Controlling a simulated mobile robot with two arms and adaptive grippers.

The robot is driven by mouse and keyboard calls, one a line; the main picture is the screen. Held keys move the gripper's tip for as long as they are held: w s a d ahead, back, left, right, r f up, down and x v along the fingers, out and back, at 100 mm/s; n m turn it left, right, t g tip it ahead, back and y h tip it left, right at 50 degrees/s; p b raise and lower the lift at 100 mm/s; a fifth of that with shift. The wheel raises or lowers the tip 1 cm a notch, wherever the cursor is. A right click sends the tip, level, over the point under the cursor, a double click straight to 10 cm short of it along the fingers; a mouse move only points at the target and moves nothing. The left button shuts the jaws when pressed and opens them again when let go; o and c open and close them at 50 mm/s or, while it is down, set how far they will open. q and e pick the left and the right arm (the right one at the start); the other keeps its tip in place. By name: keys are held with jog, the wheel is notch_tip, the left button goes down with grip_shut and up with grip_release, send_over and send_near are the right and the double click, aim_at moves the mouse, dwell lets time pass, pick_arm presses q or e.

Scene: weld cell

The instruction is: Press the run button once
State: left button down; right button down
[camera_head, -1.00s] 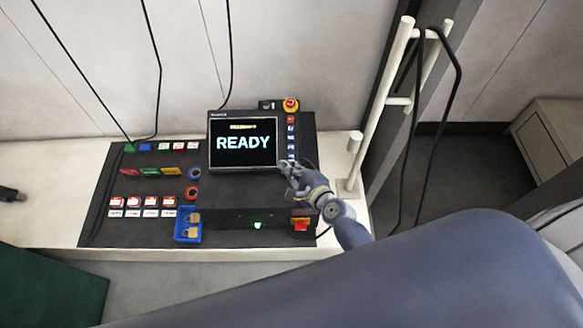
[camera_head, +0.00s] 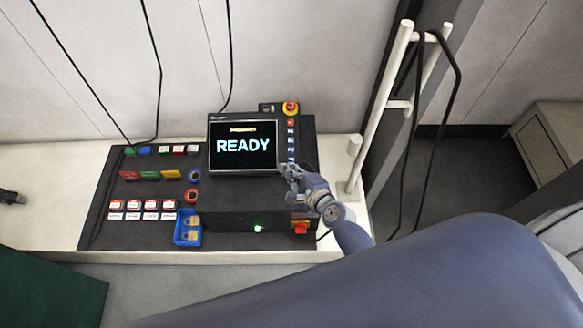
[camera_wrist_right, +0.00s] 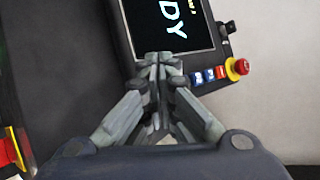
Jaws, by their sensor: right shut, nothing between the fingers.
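The control panel's screen (camera_head: 243,145) reads READY in pale letters. A column of small buttons (camera_head: 291,135) runs along its right side; their labels are too small to read, so I cannot tell which is the run button. The column also shows in the right wrist view (camera_wrist_right: 209,75). My right gripper (camera_head: 285,169) is at the screen's lower right corner, by the lower end of this column. In the right wrist view its fingertips (camera_wrist_right: 159,60) are together and empty, and hide part of the column. I cannot tell whether they touch the panel.
A red emergency knob on yellow (camera_head: 290,107) sits above the column. A green light (camera_head: 258,228) glows on the front face. A blue bin (camera_head: 187,230) stands at the front. A white post rack (camera_head: 377,115) with black cables rises close right of my right gripper.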

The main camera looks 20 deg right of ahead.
jog(key=shift+f, duration=0.1)
dwell(0.3)
jog(key=shift+w+d+f+b, duration=0.1)
jog(key=shift+w+f+b, duration=0.05)
jog(key=shift+f+b, duration=0.2)
pick_arm(q)
jog(key=shift+f, duration=0.25)
pick_arm(e)
jog(key=shift+d, duration=0.1)
